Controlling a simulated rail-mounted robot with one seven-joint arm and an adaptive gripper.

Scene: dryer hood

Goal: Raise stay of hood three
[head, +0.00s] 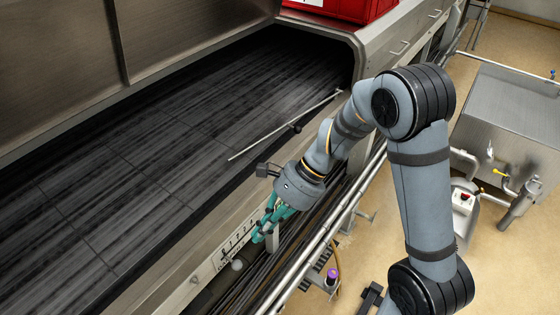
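A thin light metal rod (262,139), which looks like the stay, slants over the dark slatted bed, with a small dark fitting near its middle. Its upper right end comes close to my arm in the picture. I cannot tell which hood it belongs to. My gripper (263,231), with teal fingers, points down at the machine's front edge, below and right of the rod's lower end. The fingers are apart from the rod, small and partly overlapping, so their opening is unclear. A pale upright piece beside them may or may not be touched.
A brushed-metal hood panel (185,30) stands at the upper left over the dark bed (110,180). A marked plate (234,243) and pale knob (237,265) sit on the front edge. Rails (335,225) run along the front. A red box (345,8) is at top.

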